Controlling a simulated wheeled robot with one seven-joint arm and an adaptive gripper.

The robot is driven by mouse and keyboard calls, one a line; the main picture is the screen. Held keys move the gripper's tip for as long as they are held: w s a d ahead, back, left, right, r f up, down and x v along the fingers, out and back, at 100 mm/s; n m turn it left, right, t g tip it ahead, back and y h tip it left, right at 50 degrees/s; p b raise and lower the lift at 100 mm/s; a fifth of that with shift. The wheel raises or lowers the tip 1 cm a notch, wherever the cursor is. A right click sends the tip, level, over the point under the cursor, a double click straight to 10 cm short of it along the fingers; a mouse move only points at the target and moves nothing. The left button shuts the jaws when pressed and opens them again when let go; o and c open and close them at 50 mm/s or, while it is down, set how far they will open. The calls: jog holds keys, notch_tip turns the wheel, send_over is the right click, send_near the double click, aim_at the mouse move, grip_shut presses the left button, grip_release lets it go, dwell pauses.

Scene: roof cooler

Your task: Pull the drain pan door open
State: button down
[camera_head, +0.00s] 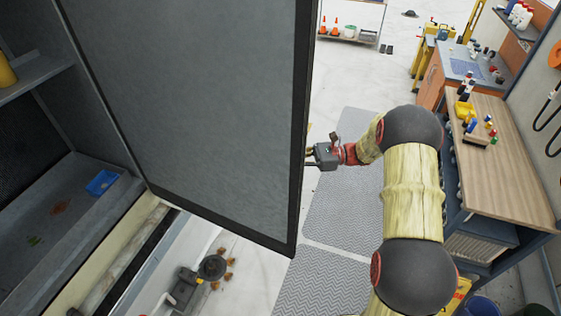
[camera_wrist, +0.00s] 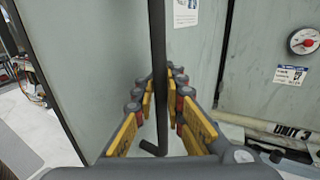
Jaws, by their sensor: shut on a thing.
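The drain pan door (camera_head: 195,110) is a large grey panel with a dark frame, standing open in the head view. Its inner face shows, and the cabinet interior lies open to its left. My gripper (camera_head: 322,156) is just beyond the door's right edge, on its outer side. In the wrist view my gripper (camera_wrist: 160,105) has its yellow-padded fingers on both sides of a dark upright bar handle (camera_wrist: 158,45), shut on it. The door's pale outer face (camera_wrist: 95,60) is behind the handle. The handle is mostly hidden in the head view.
A blue tray (camera_head: 102,182) lies in the cabinet at left. A floor drain (camera_head: 212,267) with brown debris is below the door. A wooden workbench (camera_head: 515,155) stands at right, beyond my arm. Grey mats (camera_head: 335,215) cover open floor. A gauge (camera_wrist: 303,41) shows on the unit.

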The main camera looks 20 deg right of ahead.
jog(key=shift+d+f, duration=0.1)
jog(key=shift+f, duration=0.1)
jog(key=c, duration=2.3)
grip_release()
jog(key=shift+o, duration=1.1)
jog(key=shift+s+d+r, duration=0.1)
jog(key=shift+d+r, duration=0.05)
jog(key=shift+d, duration=0.1)
jog(key=shift+o, duration=0.9)
jog(key=shift+a, duration=0.2)
jog(key=shift+d, duration=0.1)
jog(key=s+d, duration=0.1)
jog(key=d, duration=1)
jog(key=shift+s+d, duration=0.25)
jog(key=shift+d, duration=0.15)
